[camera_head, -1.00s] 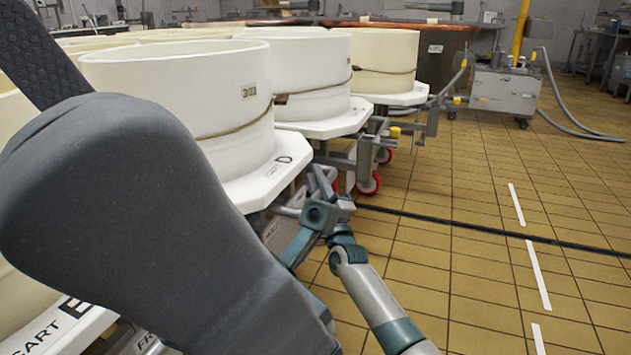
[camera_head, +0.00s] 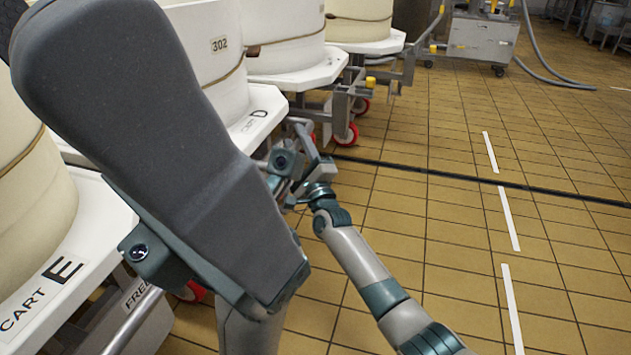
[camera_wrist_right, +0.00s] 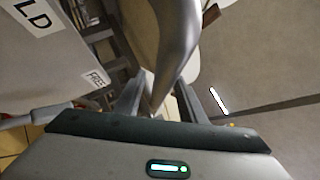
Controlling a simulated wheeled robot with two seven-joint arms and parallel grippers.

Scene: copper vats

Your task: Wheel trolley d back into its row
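Trolley d is the white cart marked D (camera_head: 256,118), carrying a cream vat labelled 302 (camera_head: 208,52). It stands at the left in the head view, partly hidden by my left arm. My right gripper (camera_head: 303,140) is at the trolley's front side, by its grey metalwork. In the right wrist view a curved grey bar (camera_wrist_right: 178,50) runs down between the fingers of my right gripper (camera_wrist_right: 160,100). The fingers stand apart, with floor showing beside the bar, so it looks around the bar rather than clamped. My left arm fills the foreground and its fingers are hidden.
Cart E (camera_head: 60,270) stands nearest at the lower left, close to my left arm. More vat carts (camera_head: 300,75) stand in the row beyond D, with red wheels. A grey machine (camera_head: 482,40) with a hose stands at the back. The tiled floor (camera_head: 420,240) at right is clear.

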